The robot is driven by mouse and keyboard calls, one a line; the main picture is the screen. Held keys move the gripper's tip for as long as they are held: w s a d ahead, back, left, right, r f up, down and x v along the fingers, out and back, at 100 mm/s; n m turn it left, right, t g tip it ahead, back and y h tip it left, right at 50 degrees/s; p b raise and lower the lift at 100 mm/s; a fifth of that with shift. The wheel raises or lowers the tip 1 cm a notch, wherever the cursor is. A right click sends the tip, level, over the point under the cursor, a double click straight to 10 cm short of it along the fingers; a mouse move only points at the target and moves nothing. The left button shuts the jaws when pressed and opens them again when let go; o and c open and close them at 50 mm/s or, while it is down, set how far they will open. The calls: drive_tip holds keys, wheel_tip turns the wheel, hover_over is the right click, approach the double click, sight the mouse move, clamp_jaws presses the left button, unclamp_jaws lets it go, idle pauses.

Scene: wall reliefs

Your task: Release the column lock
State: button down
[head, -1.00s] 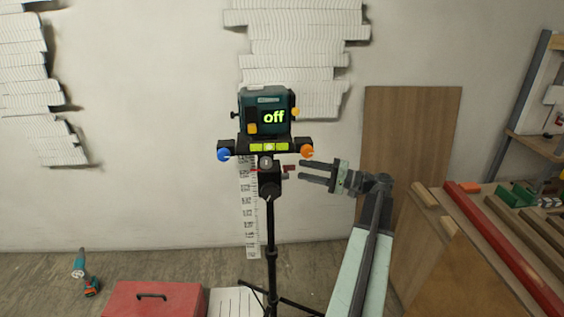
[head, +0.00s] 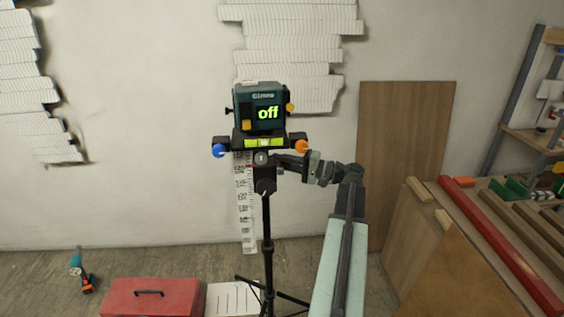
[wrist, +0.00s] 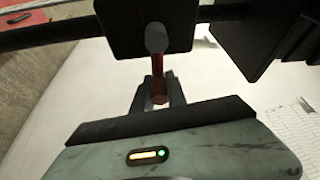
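The column lock is a short dark-red lever with a grey rounded end. In the wrist view the column lock (wrist: 158,78) sticks out from a black block on the tripod column. My gripper (wrist: 159,90) has one finger on each side of it, close against it, and looks shut on it. In the head view my gripper (head: 282,160) reaches the column from the right, just under the levelling bar, and hides most of the lever. The tripod (head: 267,215) stands upright and carries a dark teal device (head: 258,105) whose screen reads "off".
A blue knob (head: 218,150) and an orange knob (head: 301,146) sit at the ends of the bar close above my gripper. A measuring staff (head: 244,205) stands behind the tripod. A red toolbox (head: 150,298) is on the floor; a workbench (head: 420,230) is at the right.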

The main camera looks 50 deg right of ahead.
drive_tip(key=shift+r+n, duration=0.2)
drive_tip(key=shift+n, duration=0.1)
drive_tip(key=c, duration=1.3)
unclamp_jaws()
drive_tip(key=v, duration=0.8)
drive_tip(key=shift+a+f+b, duration=0.1)
drive_tip(key=shift+b, duration=0.3)
